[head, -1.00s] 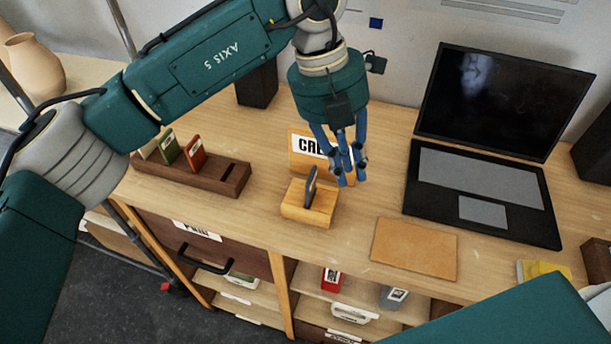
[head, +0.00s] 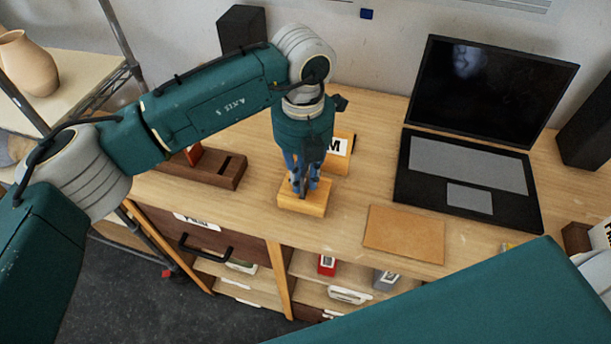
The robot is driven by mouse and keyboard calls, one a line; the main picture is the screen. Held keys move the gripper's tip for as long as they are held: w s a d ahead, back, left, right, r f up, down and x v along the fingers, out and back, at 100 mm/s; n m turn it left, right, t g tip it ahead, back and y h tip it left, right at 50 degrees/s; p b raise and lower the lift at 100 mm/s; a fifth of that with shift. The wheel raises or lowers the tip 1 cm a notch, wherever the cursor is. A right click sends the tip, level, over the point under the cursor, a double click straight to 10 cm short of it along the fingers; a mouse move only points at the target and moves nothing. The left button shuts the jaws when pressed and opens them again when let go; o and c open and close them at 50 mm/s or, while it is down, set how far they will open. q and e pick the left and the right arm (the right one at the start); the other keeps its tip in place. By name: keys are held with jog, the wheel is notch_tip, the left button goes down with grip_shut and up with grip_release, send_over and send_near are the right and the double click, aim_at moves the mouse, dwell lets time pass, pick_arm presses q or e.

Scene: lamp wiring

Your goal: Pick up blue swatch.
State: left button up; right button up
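The small wooden block holder (head: 302,206) stands on the desk, left of the middle. The blue swatch, a thin dark-blue upright plate (head: 305,184), stands in it and is mostly hidden by my fingers. My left gripper (head: 305,188) points down right over the holder, its blue fingers around the swatch. I cannot tell whether they are closed on it or still apart. My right gripper is out of view; only part of my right arm shows at the lower right.
A dark wood rack (head: 225,172) with a red swatch (head: 193,154) is to the left, partly behind my arm. A lettered wooden block (head: 338,164) is close behind the gripper. A tan mat (head: 404,233) and open laptop (head: 468,170) lie right.

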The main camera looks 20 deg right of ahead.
pick_arm(q)
jog(key=shift+f, duration=0.4)
grip_shut()
jog(key=shift+r, duration=0.2)
